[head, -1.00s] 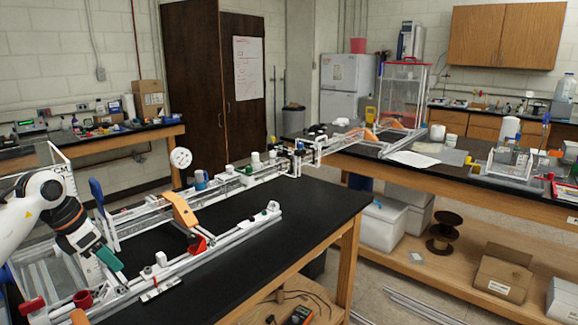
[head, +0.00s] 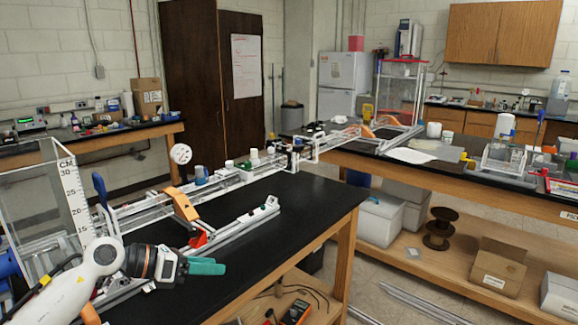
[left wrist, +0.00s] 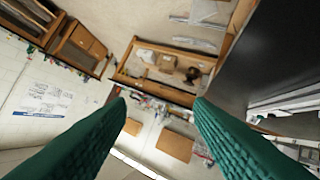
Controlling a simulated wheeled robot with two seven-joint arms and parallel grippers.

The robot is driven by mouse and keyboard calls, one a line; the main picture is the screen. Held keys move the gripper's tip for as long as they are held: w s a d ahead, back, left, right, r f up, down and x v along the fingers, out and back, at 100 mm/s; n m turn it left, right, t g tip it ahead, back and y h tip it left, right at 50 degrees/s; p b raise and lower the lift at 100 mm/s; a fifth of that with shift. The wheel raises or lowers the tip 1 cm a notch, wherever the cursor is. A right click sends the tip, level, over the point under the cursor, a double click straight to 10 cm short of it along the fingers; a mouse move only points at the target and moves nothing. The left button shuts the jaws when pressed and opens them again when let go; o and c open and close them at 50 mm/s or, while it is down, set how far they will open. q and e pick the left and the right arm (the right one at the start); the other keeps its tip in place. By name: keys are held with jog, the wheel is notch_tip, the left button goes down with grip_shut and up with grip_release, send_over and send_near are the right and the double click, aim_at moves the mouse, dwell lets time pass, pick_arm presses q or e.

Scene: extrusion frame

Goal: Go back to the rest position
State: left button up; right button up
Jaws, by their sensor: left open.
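My left gripper (head: 206,266) is at the lower left of the head view, above the near part of the black table (head: 278,225). Its green fingers point to the right and hold nothing. In the left wrist view the two green fingers (left wrist: 160,100) stand wide apart with only the distant room between them. My right gripper is not in the head view.
An aluminium extrusion frame (head: 235,218) with orange and red brackets lies along the table beside my left arm. A clear tank with a scale (head: 72,190) stands at the left. The table's right side is clear. A brown spool (head: 441,229) sits on a lower shelf.

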pick_arm(q)
jog(key=s+d+r+n+t+h, duration=0.2)
jog(key=d+n+t+h, duration=0.15)
jog(key=d, duration=0.25)
jog(key=s+a+f+n+t+y, duration=0.25)
jog(key=f+n+y, duration=0.25)
jog(key=n, duration=0.6)
jog(key=s+a+f+n+t+y, duration=0.1)
jog(key=s+a+f+n+y, duration=0.4)
jog(key=n, duration=0.5)
jog(key=s+a+f+n+t+y, duration=0.2)
jog(key=a+f+n+y, duration=0.3)
jog(key=n, duration=0.6)
jog(key=s+d+f+n+g, duration=0.1)
jog(key=s+f+n+g, duration=0.1)
jog(key=s+f+g, duration=0.35)
jog(key=s+d+f+n+g, duration=0.1)
jog(key=s+f+n+g, duration=0.1)
jog(key=s, duration=0.7)
jog(key=s+d+f+n+g, duration=0.15)
jog(key=s+f+g, duration=0.25)
jog(key=s, duration=0.4)
notch_tip(320, 180, down, 28)
jog(key=s+g, duration=0.1)
jog(key=s, duration=0.2)
jog(key=s+a+f+g, duration=0.1)
jog(key=s+a+f, duration=0.2)
jog(key=s+f, duration=1.1)
jog(key=shift+s+a+f, duration=0.2)
jog(key=shift+s, duration=0.4)
